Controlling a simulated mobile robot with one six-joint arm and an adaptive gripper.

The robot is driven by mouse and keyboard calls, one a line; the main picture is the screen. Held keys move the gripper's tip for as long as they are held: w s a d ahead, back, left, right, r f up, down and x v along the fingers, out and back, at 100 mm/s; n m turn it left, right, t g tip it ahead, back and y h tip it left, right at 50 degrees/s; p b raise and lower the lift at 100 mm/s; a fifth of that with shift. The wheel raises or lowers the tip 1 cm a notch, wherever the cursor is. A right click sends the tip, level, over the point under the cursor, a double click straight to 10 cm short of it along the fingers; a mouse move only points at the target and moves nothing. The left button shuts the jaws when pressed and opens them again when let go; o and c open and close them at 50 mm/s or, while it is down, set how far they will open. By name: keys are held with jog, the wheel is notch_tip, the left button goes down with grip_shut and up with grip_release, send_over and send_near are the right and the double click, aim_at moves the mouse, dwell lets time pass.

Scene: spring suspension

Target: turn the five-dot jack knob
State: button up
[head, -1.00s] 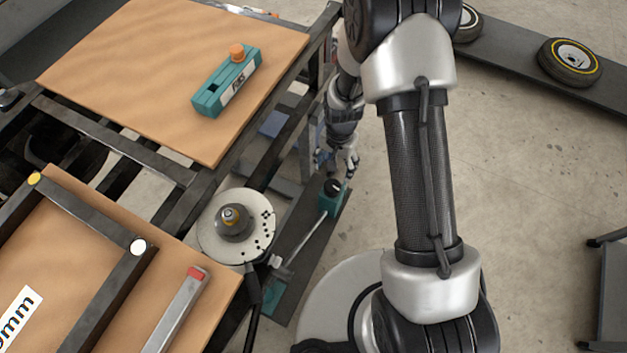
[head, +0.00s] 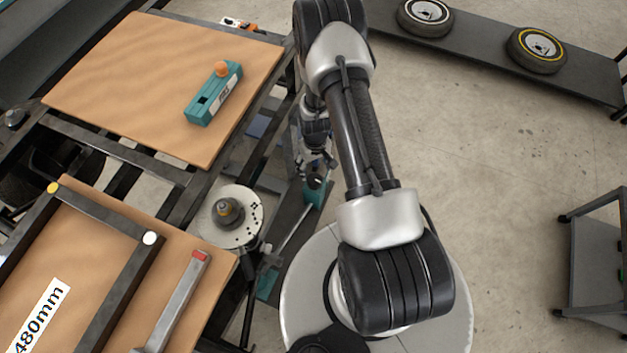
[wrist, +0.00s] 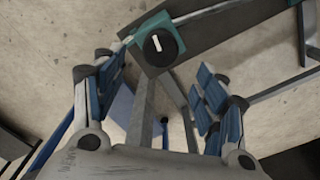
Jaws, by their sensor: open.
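A black round knob (wrist: 158,44) with a white pointer line sits on a teal block (wrist: 148,30) in the wrist view, at the top centre. In the head view the knob (head: 314,181) and its teal block (head: 315,196) show low beside the bench frame, just below my gripper (head: 316,163). In the wrist view my gripper (wrist: 153,74) is open and empty. Its blue-padded fingers stand either side of the picture, with the knob beyond their tips and apart from them. I can make out no five-dot mark on the knob or its block.
A pale disc (head: 247,201) with black dots is left of the knob. A rod (head: 291,233) runs from the teal block along a dark plate (wrist: 215,22). Bench frame bars (head: 198,192) stand close on the left. Open floor (head: 480,150) lies right.

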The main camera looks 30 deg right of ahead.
aim_at(315, 179)
notch_tip(315, 179, down, 10)
jog(key=shift+r+b, duration=0.1)
jog(key=shift+b, duration=0.85)
jog(key=c, duration=1.1)
jog(key=shift+o, duration=0.2)
jog(key=shift+m, duration=0.3)
